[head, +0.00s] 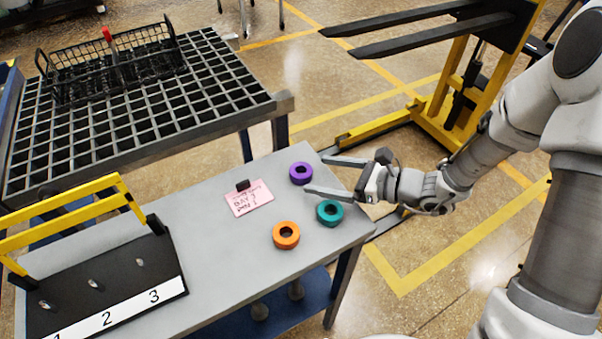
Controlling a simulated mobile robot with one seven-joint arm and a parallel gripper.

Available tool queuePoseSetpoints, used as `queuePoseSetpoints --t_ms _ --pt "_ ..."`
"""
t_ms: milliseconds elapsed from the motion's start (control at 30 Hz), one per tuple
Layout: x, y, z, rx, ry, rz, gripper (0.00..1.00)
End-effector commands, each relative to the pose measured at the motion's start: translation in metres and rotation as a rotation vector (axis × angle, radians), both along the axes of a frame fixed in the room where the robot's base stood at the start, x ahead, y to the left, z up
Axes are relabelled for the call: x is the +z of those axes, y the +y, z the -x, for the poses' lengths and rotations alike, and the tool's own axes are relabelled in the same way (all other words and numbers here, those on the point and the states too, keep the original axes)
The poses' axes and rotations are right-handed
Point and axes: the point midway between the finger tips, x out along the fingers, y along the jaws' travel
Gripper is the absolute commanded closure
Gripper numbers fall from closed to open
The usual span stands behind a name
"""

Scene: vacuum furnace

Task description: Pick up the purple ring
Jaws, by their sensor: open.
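The purple ring (301,173) lies flat on the grey table (215,245) near its far right corner. My gripper (318,176) reaches in from the right with its two fingers open and pointing left. The fingertips are just right of the purple ring, one toward the far side and one toward the near side. I cannot tell how high they are above the table. Nothing is between the fingers.
A teal ring (330,222) and an orange ring (286,224) lie nearer on the table. A pink note (249,197) with a black clip lies to the left. A black numbered board (104,282) with yellow rails (70,193) stands far left. A grid-top table (140,105) stands behind.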

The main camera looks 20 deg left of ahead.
Motion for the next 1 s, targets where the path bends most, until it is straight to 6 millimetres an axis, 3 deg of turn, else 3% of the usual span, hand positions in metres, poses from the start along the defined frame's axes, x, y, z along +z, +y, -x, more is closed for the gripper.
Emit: queuePoseSetpoints --t_ms 267,500,800,833,1000 --pt "-0.007 0.021 -0.002 0.001 -0.001 0.0 0.02" --pt "-0.019 0.054 -0.004 0.002 0.0 0.0 0.02" --pt "-0.02 0.059 -0.005 -0.001 0.0 0.001 0.02" --pt "-0.02 0.059 -0.005 -0.001 0.0 0.001 0.04" --pt "-0.02 0.059 -0.005 -0.001 0.0 0.001 0.34"
